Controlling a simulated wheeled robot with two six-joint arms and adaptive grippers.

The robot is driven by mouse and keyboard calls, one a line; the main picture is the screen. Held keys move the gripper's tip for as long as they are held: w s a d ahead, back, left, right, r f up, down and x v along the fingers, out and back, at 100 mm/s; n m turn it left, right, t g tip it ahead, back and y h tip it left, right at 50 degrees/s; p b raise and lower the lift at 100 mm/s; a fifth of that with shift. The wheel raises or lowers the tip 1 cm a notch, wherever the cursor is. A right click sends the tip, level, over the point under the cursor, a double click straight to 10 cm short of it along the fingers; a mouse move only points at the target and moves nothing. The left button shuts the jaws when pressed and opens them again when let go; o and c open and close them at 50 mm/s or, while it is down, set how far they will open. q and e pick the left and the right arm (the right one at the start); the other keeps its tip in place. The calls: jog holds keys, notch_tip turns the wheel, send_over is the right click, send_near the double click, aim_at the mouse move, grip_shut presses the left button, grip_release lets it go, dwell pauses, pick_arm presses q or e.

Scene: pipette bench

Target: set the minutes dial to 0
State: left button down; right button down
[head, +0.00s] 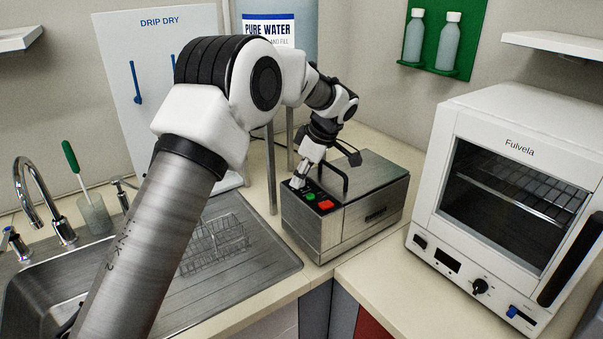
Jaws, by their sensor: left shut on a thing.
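A steel box-shaped bath (350,228) stands on the counter, with a control panel at the left end of its top. The panel carries a green button (310,197) and a red button (326,205). My left gripper (298,184) reaches down to the panel's back left part, beside the green button. It is shut on the minutes dial there, which its fingers hide almost wholly, so I cannot read the setting. My right gripper is out of view.
The bath's lid has a black handle (338,178) close to my left wrist. A white oven (515,190) with its own black knob (481,286) stands at the right. A sink with a wire rack (215,245) lies at the left.

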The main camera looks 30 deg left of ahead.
pick_arm(q)
jog(key=shift+f, duration=0.1)
dwell(0.3)
jog(key=c, duration=0.8)
grip_release()
jog(key=shift+a, duration=0.2)
jog(key=shift+d, duration=0.1)
jog(key=v, duration=1.2)
